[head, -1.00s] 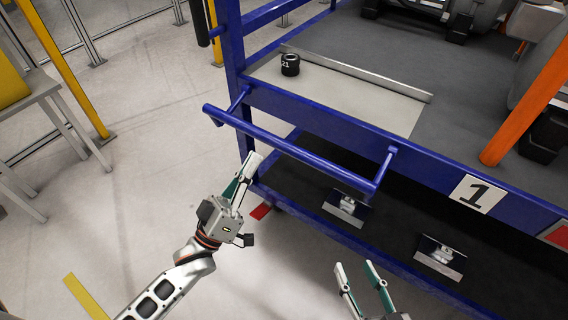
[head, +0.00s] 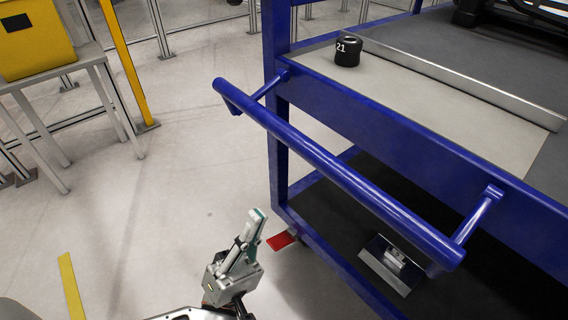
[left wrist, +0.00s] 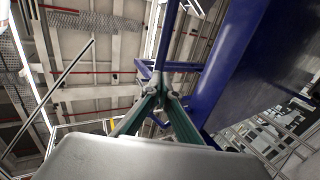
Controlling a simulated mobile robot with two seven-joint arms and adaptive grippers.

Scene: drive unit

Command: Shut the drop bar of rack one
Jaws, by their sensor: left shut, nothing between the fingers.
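The drop bar (head: 335,170) is a thick blue tube. It stands out from the front of the blue rack (head: 410,140) on two short arms, at about the height of the upper shelf. My left gripper (head: 256,215) shows in the head view below and left of the bar, apart from it, with its fingers shut and empty. In the left wrist view the shut fingertips (left wrist: 161,88) point up, with blue tubing (left wrist: 175,67) beyond them and a blue rack panel (left wrist: 235,65) to the right. My right gripper is not in view.
A black cylinder marked 21 (head: 347,51) stands on the light shelf plate (head: 440,110). A metal bracket (head: 392,263) sits on the dark lower shelf. A red piece (head: 281,241) lies low by the rack's corner.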

